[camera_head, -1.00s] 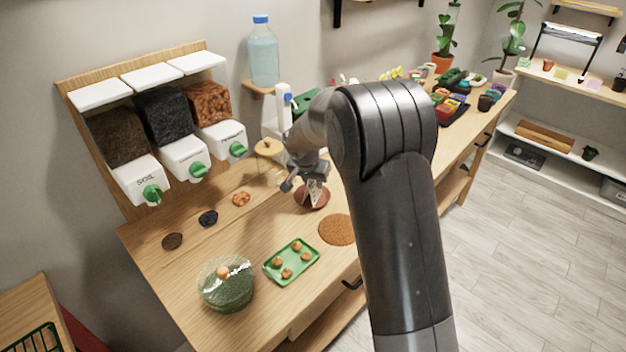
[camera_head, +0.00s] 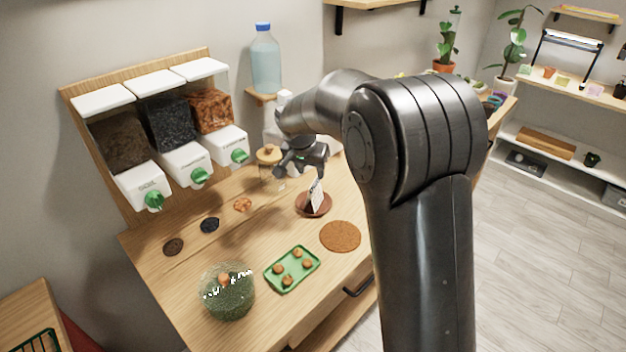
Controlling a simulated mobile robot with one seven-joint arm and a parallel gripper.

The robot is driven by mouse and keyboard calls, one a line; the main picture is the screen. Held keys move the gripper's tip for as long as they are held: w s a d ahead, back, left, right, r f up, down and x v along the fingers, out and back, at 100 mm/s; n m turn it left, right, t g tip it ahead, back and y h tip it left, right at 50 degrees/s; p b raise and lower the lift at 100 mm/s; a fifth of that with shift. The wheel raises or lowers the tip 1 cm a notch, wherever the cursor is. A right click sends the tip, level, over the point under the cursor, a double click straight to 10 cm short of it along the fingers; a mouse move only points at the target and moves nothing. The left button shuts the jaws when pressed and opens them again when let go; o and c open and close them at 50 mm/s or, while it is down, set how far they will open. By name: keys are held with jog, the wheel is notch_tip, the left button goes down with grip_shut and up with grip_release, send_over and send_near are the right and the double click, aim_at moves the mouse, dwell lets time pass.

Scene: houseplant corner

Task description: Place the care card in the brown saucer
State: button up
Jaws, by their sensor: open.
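The care card (camera_head: 317,195) is a small white card with dark marks. It stands upright, a little tilted, in the brown saucer (camera_head: 303,208), a round reddish-brown dish on the wooden bench. My gripper (camera_head: 287,174) is above and to the left of the card, apart from it. It is open and empty, though its fingers are small and partly dark against the arm.
A round cork mat (camera_head: 340,236) lies in front of the saucer. A green tray (camera_head: 292,269) with several small brown balls and a glass terrarium (camera_head: 228,292) stand nearer. A lidded jar (camera_head: 268,160) stands behind my gripper. Dispensers (camera_head: 165,135) hang at the left.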

jog(key=shift+v, duration=1.75)
jog(key=s+d+r+n+y, duration=0.1)
jog(key=s+d+r, duration=0.35)
jog(key=s, duration=0.35)
jog(key=s+d+r+n, duration=0.1)
jog(key=s+d+r, duration=0.3)
jog(key=s+d, duration=0.3)
jog(key=s+d+f+n, duration=0.1)
jog(key=s+d, duration=0.1)
jog(key=s, duration=0.8)
jog(key=s+d+n+t, duration=0.1)
jog(key=s, duration=0.9)
jog(key=shift+s+d+f+t+y, duration=0.3)
jog(key=shift+d+f+y, duration=0.05)
jog(key=shift+y, duration=0.05)
